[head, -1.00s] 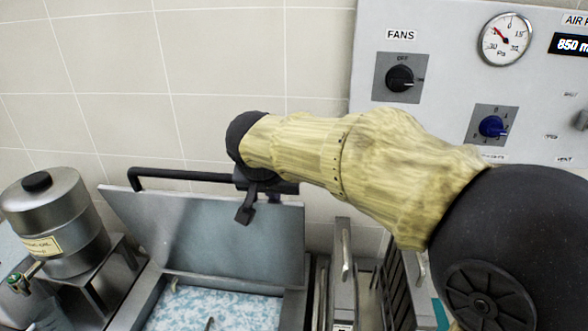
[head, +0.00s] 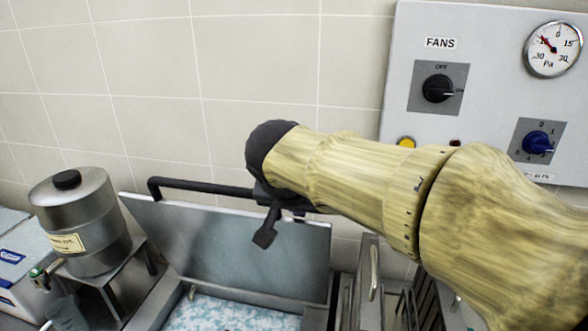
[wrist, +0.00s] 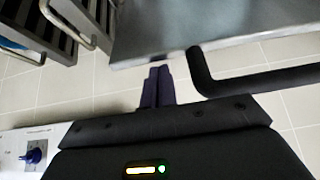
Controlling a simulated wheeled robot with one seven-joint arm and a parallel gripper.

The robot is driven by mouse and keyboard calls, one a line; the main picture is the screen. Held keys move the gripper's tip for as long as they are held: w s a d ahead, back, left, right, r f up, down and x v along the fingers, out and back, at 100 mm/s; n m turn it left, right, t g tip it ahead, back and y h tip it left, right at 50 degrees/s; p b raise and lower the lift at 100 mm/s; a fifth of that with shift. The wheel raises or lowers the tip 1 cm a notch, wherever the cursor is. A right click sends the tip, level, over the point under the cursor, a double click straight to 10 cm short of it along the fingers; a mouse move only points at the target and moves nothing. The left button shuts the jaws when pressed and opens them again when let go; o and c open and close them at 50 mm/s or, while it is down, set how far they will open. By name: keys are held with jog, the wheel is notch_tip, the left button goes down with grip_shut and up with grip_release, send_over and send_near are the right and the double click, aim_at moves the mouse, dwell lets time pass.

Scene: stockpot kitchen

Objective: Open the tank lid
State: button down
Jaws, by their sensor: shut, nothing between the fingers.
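The tank lid (head: 240,247) is a flat grey metal panel. It stands raised, leaning back toward the tiled wall, with a black bar handle (head: 195,185) along its top edge. The tank (head: 225,315) below is open and shows blue and white contents. My gripper (head: 268,232) is in front of the lid's upper right part, its fingers shut and empty. In the wrist view my gripper's fingers (wrist: 157,88) are together beside the bent end of the handle (wrist: 205,80), with the lid (wrist: 190,25) just past them. I cannot tell whether they touch the lid.
A steel canister (head: 82,225) with a tap stands on a metal stand to the left. A control panel (head: 400,90) with knobs and a gauge is on the wall at right. Upright metal handles (head: 374,275) are right of the tank.

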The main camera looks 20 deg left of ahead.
jog(key=a+v, duration=0.1)
jog(key=v, duration=1.4)
jog(key=shift+s+d+r, duration=0.25)
jog(key=shift+d+r, duration=0.1)
jog(key=shift+d, duration=0.1)
jog(key=shift+w, duration=0.15)
